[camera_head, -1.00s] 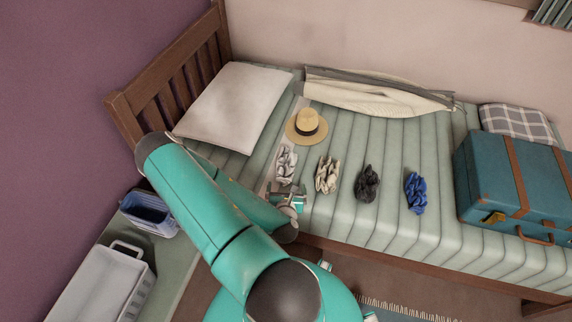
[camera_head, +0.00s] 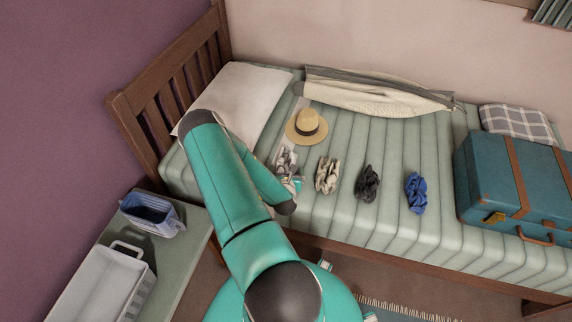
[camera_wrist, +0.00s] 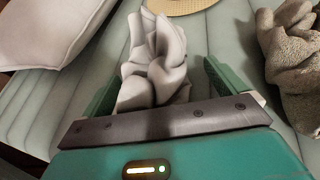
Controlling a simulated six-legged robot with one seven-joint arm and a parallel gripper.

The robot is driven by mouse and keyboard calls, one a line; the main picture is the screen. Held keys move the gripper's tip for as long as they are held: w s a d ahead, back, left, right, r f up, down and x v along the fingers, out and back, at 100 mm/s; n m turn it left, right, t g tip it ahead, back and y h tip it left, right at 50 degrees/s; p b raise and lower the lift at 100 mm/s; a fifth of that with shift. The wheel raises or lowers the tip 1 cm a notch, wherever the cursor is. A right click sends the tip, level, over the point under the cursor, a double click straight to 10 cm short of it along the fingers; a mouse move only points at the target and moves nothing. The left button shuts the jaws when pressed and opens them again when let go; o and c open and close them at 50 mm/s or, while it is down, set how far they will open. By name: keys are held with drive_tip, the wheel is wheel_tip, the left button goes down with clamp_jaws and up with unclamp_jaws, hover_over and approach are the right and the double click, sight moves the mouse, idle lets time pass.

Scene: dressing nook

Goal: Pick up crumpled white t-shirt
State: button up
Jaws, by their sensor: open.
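The crumpled white t-shirt (camera_wrist: 153,62) lies on the bed in the wrist view, bunched upright in folds. In the head view the t-shirt (camera_head: 284,159) is at the near left of the mattress, partly hidden behind my arm and gripper. My gripper (camera_wrist: 160,85) is open, with one green finger on each side of the t-shirt. The cloth stands between the fingers, and I cannot tell whether they touch it. In the head view my gripper (camera_head: 292,181) is mostly covered by my arm.
A beige crumpled cloth (camera_head: 327,175) lies close on the right, then a black one (camera_head: 367,183) and a blue one (camera_head: 415,192). A straw hat (camera_head: 307,126) sits behind. A white pillow (camera_head: 240,100) is to the left, a teal suitcase (camera_head: 515,190) far right.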

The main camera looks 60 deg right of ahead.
drive_tip(key=c, duration=1.1)
drive_tip(key=shift+c, duration=0.2)
